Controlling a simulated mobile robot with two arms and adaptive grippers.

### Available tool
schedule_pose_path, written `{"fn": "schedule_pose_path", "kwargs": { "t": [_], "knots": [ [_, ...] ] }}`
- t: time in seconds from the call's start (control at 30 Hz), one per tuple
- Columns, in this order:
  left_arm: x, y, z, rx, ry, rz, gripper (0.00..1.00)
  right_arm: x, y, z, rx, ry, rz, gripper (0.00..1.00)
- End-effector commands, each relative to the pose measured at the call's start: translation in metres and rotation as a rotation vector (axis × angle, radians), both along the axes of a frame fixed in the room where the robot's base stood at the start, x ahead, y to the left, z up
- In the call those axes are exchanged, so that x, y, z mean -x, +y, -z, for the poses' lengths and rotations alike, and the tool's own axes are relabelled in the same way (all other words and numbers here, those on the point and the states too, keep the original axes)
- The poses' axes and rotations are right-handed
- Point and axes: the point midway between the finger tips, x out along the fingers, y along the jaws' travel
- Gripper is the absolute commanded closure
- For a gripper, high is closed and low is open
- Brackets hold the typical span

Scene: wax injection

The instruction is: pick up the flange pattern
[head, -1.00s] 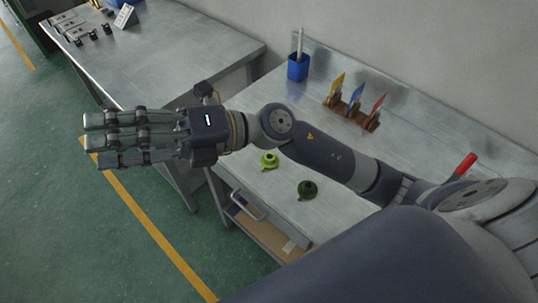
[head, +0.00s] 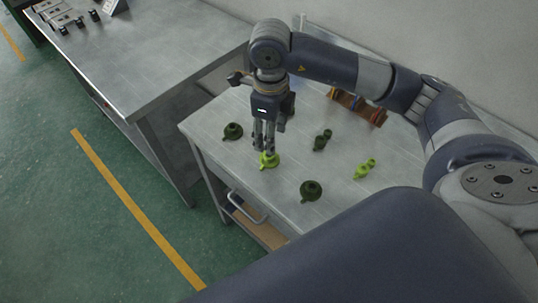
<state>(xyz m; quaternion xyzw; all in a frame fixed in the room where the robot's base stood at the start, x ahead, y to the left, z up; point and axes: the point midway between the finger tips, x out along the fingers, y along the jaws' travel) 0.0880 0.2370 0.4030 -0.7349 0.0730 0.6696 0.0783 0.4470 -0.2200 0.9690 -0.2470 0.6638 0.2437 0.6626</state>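A bright green flange pattern (head: 270,161), a round disc with a raised middle, lies on the metal bench (head: 228,186) near its front edge. My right gripper (head: 264,149) points straight down over it, fingertips at its top. The fingers hide part of it, and I cannot tell whether they grip it. Two dark green pieces of similar round shape lie to either side, one at the left (head: 232,131) and one nearer the front (head: 311,191). My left gripper is not in view.
A dark green two-lobed piece (head: 322,140) and a bright green one (head: 364,168) lie to the right on the bench. A wooden rack (head: 357,107) stands behind, partly hidden by my arm. Another metal table (head: 150,60) stands at the left.

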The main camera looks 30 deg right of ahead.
Motion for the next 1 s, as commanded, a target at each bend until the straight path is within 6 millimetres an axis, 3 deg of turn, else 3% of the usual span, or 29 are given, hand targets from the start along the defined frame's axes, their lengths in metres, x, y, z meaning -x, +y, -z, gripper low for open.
{"fn": "schedule_pose_path", "kwargs": {
  "t": [0.1, 0.37, 0.6, 0.87, 0.9, 1.0],
  "knots": [
    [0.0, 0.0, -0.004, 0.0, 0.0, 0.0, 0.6, 0.001, 0.0, 0.016, -0.002, 0.004, 0.001, 0.51],
    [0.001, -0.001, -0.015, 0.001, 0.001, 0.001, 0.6, 0.0, 0.001, 0.038, -0.002, 0.005, 0.001, 0.51],
    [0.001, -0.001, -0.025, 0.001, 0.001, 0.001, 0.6, -0.002, 0.001, 0.072, -0.004, 0.003, 0.0, 0.51],
    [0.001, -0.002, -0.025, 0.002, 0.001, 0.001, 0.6, -0.003, 0.001, 0.078, -0.004, 0.0, -0.002, 0.51],
    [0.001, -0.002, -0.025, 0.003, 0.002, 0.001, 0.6, -0.003, 0.001, 0.078, -0.004, 0.0, -0.002, 0.53],
    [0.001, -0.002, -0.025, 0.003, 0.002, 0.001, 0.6, -0.003, 0.001, 0.078, -0.004, 0.0, -0.002, 0.76]
  ]
}}
